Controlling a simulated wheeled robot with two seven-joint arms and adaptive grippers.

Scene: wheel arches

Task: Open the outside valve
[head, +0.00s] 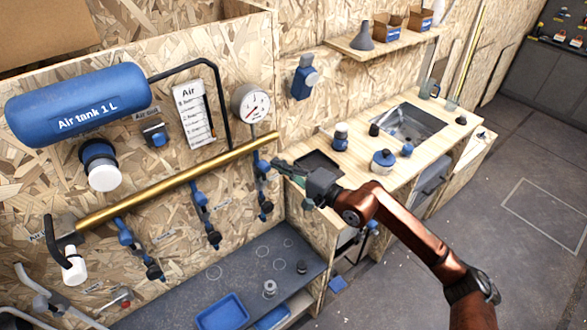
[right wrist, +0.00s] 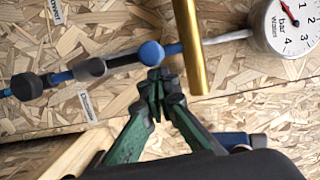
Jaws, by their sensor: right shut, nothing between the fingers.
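A blue and black valve (head: 262,180) hangs from the right end of the brass pipe (head: 180,180). In the right wrist view this valve (right wrist: 90,68) runs left from the pipe (right wrist: 190,45), with a round blue knob (right wrist: 151,53) near the pipe. A small label (right wrist: 88,105) lies beside it; I cannot read it surely as the outside one. My right gripper (head: 277,164) is shut and empty at the upper part of this valve. In the right wrist view its green fingertips (right wrist: 165,78) are together just below the knob; contact is unclear. My left gripper is not in view.
Two similar valves, a middle one (head: 203,212) and a left one (head: 130,242), hang from the same pipe. A pressure gauge (head: 250,104) sits above the right valve. A workbench (head: 340,170) with a sink (head: 410,124) stands to the right. Open floor (head: 510,140) lies beyond it.

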